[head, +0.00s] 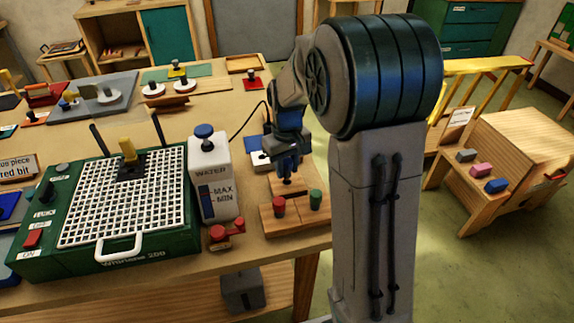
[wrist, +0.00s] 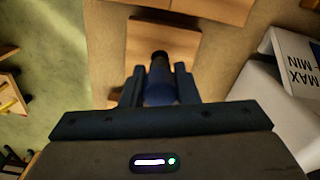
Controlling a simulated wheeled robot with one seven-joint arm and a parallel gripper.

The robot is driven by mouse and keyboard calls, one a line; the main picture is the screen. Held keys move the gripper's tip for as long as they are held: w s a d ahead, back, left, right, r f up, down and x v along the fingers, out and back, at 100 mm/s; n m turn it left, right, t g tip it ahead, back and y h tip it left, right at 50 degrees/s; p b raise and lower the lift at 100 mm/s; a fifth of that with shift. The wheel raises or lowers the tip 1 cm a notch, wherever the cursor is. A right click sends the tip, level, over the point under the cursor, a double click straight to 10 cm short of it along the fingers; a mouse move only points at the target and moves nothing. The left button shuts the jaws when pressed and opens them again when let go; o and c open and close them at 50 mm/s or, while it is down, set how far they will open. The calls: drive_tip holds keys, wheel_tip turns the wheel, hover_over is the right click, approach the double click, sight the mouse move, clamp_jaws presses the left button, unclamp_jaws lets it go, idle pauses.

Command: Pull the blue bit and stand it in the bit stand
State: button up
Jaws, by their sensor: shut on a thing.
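My gripper (head: 286,158) points down at the right end of the table, beyond the red and green pieces. In the wrist view my gripper (wrist: 159,85) is shut on the blue bit (wrist: 159,90), with one finger on each side. The bit's dark end (wrist: 160,57) points away from the wrist, over a wooden piece (wrist: 180,38). I cannot tell whether the bit touches that wood. In the head view the fingers mostly hide the bit. A wooden block (head: 295,224) holding a red piece (head: 278,206) and a green piece (head: 315,199) sits just nearer; it looks like the bit stand.
The white water tank (head: 209,175) stands close left of my gripper. Left of it is the green grinder (head: 140,255) with a white grid and a yellow piece (head: 128,150). A small red item (head: 226,234) lies by the tank. The table ends just right of the block.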

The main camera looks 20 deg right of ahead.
sight(287, 161)
drive_tip(key=shift+f+b, duration=0.85)
drive_tip(key=shift+f, duration=0.35)
drive_tip(key=o, duration=1)
drive_tip(key=shift+r, duration=0.1)
wheel_tip(287, 161, up, 14)
drive_tip(key=shift+f, duration=0.1)
drive_tip(key=s+f+m+t, duration=0.1)
drive_tip(key=s, duration=0.6)
drive_tip(key=s+f+m+t, duration=0.1)
drive_tip(key=s+f, duration=0.1)
drive_tip(key=s, duration=0.5)
drive_tip(key=s+f+m+t, duration=0.1)
drive_tip(key=s+f, duration=0.1)
drive_tip(key=s, duration=0.5)
drive_tip(key=shift+a+f, duration=0.15)
drive_tip(key=shift+f, duration=0.05)
